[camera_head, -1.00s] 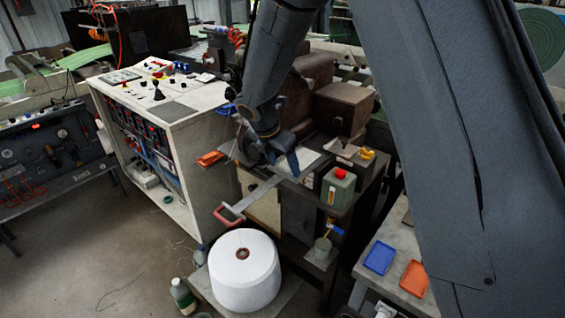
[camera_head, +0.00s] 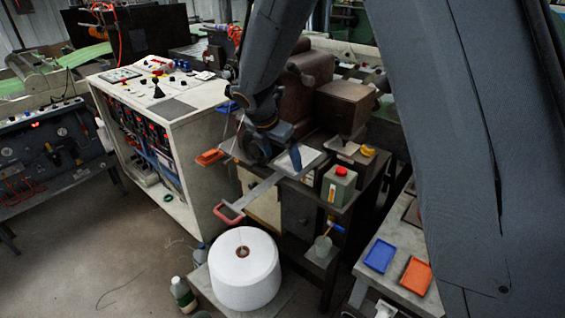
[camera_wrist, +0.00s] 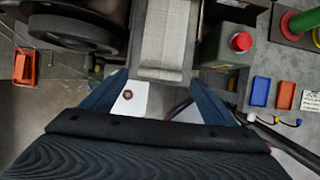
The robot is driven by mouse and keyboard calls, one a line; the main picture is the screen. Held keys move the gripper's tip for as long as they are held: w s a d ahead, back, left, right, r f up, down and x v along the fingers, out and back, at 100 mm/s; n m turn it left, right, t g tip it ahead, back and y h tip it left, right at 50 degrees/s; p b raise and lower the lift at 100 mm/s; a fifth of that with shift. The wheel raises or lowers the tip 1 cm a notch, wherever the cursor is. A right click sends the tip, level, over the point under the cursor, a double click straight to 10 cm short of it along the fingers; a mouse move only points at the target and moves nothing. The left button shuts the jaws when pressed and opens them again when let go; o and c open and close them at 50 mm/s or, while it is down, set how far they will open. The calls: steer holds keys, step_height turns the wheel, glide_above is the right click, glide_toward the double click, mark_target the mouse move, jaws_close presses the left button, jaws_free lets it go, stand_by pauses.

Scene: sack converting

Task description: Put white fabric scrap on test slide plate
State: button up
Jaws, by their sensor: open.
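A pale ribbed sheet (camera_wrist: 165,35) lies under and ahead of my gripper in the wrist view; it looks like the white fabric scrap, but its edge against the plate beneath is hard to tell. In the head view a whitish patch (camera_head: 308,157) shows beside my finger at the slide. The test slide plate seems to be the grey metal strip (camera_head: 262,187) running to a pink-red handle (camera_head: 229,213); its far end is partly hidden by my gripper. My gripper (camera_wrist: 160,80) is open and empty, its blue fingers apart on either side of the strip's near end. It also shows in the head view (camera_head: 286,154).
Blue (camera_head: 380,257) and orange (camera_head: 416,276) trays lie at right. A brown machine block (camera_head: 345,107) stands behind.

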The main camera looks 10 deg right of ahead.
steer(key=b+v, duration=0.2)
steer(key=v, duration=0.8)
steer(key=s+d+f+m+g+y, duration=0.1)
steer(key=s+d+f+m, duration=0.4)
steer(key=s+m, duration=0.5)
steer(key=s+d+f+m+y, duration=0.2)
steer(key=s+d+f+m, duration=0.3)
steer(key=s+d+m, duration=0.5)
steer(key=s+m, duration=0.1)
steer(key=m, duration=0.6)
steer(key=shift+s+d+g, duration=0.2)
steer(key=shift+d+g, duration=0.1)
steer(key=shift+g, duration=0.1)
